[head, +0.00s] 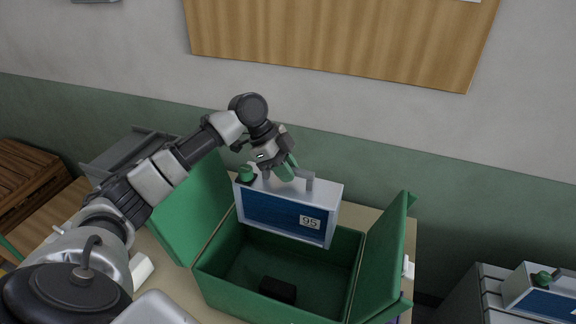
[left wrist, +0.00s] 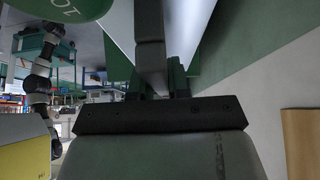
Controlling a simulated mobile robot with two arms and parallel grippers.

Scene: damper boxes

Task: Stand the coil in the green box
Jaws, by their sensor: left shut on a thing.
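The coil (head: 286,213) is a pale grey case with a dark blue face, a "95" label, a green knob and a top handle. My left gripper (head: 284,171) is shut on its handle, which also shows between the fingers in the left wrist view (left wrist: 150,55). The coil hangs roughly upright, slightly tilted, over the back part of the green box (head: 215,284), hiding part of the back rim. I cannot tell how far its bottom is below the rim. The box is open, with flaps standing out at left and right. My right gripper is not in view.
A black block (head: 277,290) lies on the box floor towards the front. A second similar case (head: 543,294) sits on a grey cabinet (head: 492,300) at the lower right. A grey bin (head: 112,158) stands behind the left flap. The wall is close behind the table.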

